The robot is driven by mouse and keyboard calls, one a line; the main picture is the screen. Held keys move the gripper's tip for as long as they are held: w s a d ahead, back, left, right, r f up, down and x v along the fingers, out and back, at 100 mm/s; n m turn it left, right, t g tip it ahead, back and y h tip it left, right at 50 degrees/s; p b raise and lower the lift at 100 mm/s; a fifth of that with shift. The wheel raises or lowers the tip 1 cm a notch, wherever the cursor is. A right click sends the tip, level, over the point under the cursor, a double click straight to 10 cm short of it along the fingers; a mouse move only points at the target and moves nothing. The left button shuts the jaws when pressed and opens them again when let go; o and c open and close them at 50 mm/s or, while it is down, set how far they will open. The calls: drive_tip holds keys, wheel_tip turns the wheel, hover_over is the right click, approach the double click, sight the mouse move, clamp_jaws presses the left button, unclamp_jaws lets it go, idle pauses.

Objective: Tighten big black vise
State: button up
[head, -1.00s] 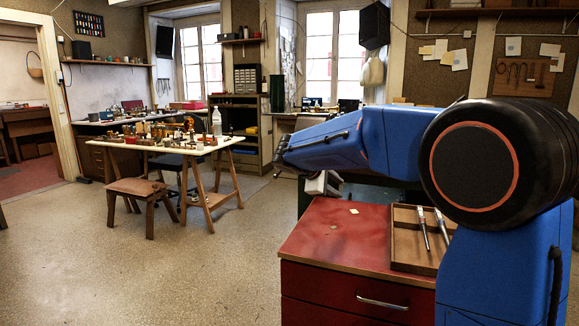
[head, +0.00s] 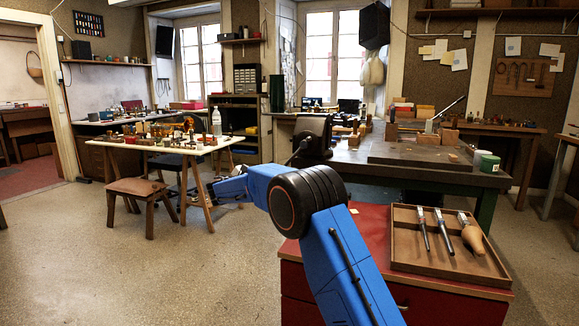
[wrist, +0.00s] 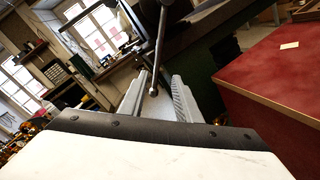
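The big black vise (head: 312,135) is mounted at the left corner of the dark workbench. In the wrist view, part of its dark body (wrist: 147,12) shows at the top edge. Its metal handle bar (wrist: 160,45) slants down and ends in a ball (wrist: 153,91). My gripper (wrist: 157,98) is open, its two grey fingers apart. The ball end appears between the fingers in the picture, but I cannot tell how far beyond them it is. In the head view, my gripper (head: 218,190) is small and partly hidden by my blue arm, left of the red cabinet.
The red cabinet (head: 370,225) bears a wooden tray (head: 418,258) with several brushes or tools. The workbench (head: 350,160) stands behind it. A cluttered table (head: 225,142) and a stool (head: 135,187) are on the left. The floor between is open.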

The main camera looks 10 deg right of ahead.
sight(291, 158)
drive_tip(key=x, duration=1.7)
drive_tip(key=shift+w+a+r, duration=0.1)
drive_tip(key=shift+w+a, duration=0.1)
drive_tip(key=shift+w, duration=0.15)
drive_tip(key=shift+c, duration=0.2)
clamp_jaws()
